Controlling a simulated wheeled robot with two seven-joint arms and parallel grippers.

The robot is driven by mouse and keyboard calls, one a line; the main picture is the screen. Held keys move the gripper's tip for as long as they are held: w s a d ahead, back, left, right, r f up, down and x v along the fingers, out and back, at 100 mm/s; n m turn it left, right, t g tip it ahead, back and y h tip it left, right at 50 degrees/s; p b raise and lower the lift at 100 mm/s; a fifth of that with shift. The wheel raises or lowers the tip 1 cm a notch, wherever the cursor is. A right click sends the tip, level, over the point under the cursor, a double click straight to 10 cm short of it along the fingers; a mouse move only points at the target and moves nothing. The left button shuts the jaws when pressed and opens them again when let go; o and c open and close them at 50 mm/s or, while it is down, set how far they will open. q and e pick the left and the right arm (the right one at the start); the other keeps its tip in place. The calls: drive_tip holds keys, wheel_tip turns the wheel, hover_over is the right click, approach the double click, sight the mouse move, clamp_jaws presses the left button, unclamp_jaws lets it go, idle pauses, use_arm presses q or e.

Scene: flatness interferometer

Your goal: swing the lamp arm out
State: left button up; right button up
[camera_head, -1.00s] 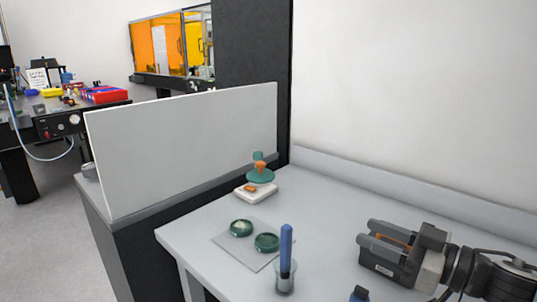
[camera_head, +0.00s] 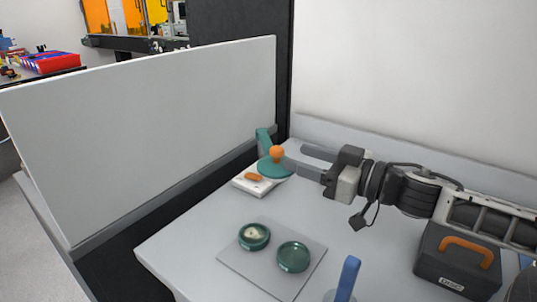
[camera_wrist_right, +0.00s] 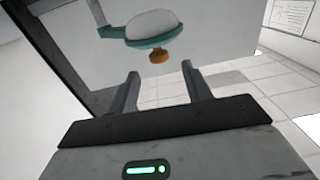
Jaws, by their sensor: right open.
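The lamp is a teal disc-shaped head (camera_head: 276,168) with an orange knob (camera_head: 277,152) on top and a teal upright arm (camera_head: 263,139) behind it. It sits over a white base (camera_head: 251,183) with an orange part on it, at the back left of the table. My right gripper (camera_head: 293,158) is open just right of the knob, its fingers pointing at it; no contact is clear. In the right wrist view the lamp head (camera_wrist_right: 152,29) and orange knob (camera_wrist_right: 159,56) show beyond the open, empty fingers (camera_wrist_right: 160,80). My left gripper is not in view.
Two green round dishes lie on a grey mat (camera_head: 233,263) at the front. A blue-handled tool (camera_head: 348,277) stands in a glass near the front edge. A dark box with an orange handle (camera_head: 457,262) stands below my right arm. A grey partition (camera_head: 150,130) rises along the left.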

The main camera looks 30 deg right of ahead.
sight(274, 147)
drive_tip(key=b+x, duration=0.2)
drive_tip(key=x, duration=0.2)
drive_tip(key=shift+w, duration=0.15)
drive_tip(key=shift+w+a+b, duration=0.3)
drive_tip(key=shift+w+b, duration=0.15)
drive_tip(key=shift+w, duration=0.15)
drive_tip(key=shift+w+a+r, duration=0.1)
drive_tip(key=shift+w+r, duration=0.1)
drive_tip(key=shift+w, duration=0.25)
drive_tip(key=shift+w+a+p, duration=0.2)
drive_tip(key=shift+w+p, duration=0.1)
drive_tip(key=shift+w, duration=0.15)
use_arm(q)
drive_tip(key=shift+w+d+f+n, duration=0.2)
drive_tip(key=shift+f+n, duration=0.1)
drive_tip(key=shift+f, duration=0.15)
use_arm(e)
drive_tip(key=shift+w+a+f, duration=0.1)
drive_tip(key=shift+w+a, duration=0.15)
drive_tip(key=shift+w, duration=0.15)
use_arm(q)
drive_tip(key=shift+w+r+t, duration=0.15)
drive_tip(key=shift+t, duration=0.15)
